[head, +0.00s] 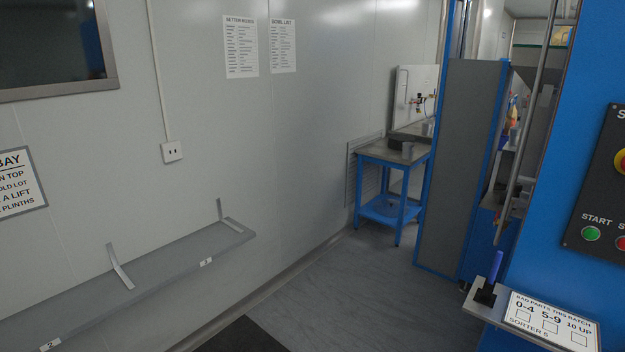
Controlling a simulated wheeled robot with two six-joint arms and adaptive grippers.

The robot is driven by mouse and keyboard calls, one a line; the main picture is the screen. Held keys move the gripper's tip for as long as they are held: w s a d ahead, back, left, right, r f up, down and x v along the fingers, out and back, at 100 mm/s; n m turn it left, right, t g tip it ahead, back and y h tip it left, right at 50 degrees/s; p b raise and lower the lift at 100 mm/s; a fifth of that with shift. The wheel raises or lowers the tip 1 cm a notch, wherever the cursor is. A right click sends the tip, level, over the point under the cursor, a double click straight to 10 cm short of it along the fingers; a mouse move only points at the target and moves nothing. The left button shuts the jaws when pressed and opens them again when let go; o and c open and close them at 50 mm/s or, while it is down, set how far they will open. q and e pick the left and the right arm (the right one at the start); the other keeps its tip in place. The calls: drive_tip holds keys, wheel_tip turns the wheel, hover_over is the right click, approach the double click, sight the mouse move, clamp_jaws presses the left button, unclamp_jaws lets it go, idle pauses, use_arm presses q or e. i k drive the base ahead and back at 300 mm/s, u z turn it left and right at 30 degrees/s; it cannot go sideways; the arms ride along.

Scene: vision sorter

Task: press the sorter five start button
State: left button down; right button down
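The sorter five start button is a green round button (591,234) under the word START, on a dark control panel (598,190) at the right edge. The panel is on a blue machine face (560,130). A red button (622,243) is beside the green one, cut off by the frame edge. A red and yellow control (620,162) is above, also cut off. A small sign marked SORTER 5 (550,322) is below the panel. Neither of my grippers is in view.
A grey wall shelf (130,275) runs along the left wall. A blue table (392,170) stands at the back, near a tall grey and blue cabinet (462,165). A small ledge (478,308) with a blue-handled item (494,275) juts out below the panel. The floor between is clear.

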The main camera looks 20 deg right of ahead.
sight(589, 233)
drive_tip(key=z, duration=1)
drive_tip(key=i, duration=0.95)
drive_tip(key=z, duration=0.85)
